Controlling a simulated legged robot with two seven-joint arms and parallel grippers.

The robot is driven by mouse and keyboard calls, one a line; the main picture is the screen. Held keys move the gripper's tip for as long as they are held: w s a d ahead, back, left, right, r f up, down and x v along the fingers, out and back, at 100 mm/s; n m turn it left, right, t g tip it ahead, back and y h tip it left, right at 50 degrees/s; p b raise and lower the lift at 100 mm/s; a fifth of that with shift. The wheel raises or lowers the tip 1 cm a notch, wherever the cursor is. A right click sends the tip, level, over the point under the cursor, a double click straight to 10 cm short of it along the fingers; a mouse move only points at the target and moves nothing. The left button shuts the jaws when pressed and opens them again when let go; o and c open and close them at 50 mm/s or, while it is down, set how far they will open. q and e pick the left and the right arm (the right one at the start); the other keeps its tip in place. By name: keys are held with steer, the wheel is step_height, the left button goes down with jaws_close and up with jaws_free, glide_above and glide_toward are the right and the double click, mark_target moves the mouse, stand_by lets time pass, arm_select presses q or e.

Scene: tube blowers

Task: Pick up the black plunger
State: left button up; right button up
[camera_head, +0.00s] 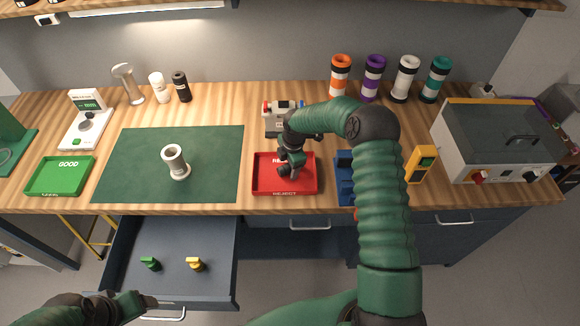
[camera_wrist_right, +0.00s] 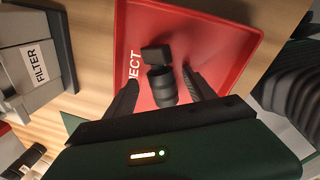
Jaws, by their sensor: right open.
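The black plunger (camera_wrist_right: 160,85) is a short dark piece with a square-looking end and a ridged round body. It lies in the red reject tray (camera_wrist_right: 220,30). My right gripper (camera_wrist_right: 162,78) is open, with one finger on each side of the plunger and gaps visible beside it. In the head view, my right gripper (camera_head: 291,168) is over the red tray (camera_head: 309,186), and it and the wrist hide the plunger. My left gripper (camera_head: 138,302) is low at the bottom left, before the open drawer, and its opening is unclear.
A filter box (camera_wrist_right: 38,60) stands beside the red tray. A blue holder (camera_head: 345,180) and a yellow device (camera_head: 420,163) are to its right. The open drawer (camera_head: 180,235) juts out in front of the bench.

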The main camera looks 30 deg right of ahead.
steer(key=shift+s+d+f, duration=0.15)
steer(key=shift+s+d, duration=0.15)
steer(key=shift+d, duration=0.15)
steer(key=shift+a, duration=0.1)
steer(key=shift+c, duration=1.3)
steer(key=shift+w+a, duration=0.15)
steer(key=shift+a, duration=0.25)
steer(key=c, duration=0.5)
steer(key=shift+w+a, duration=0.1)
steer(key=shift+a, duration=0.05)
steer(key=c, duration=0.5)
steer(key=shift+d, duration=0.35)
jaws_close()
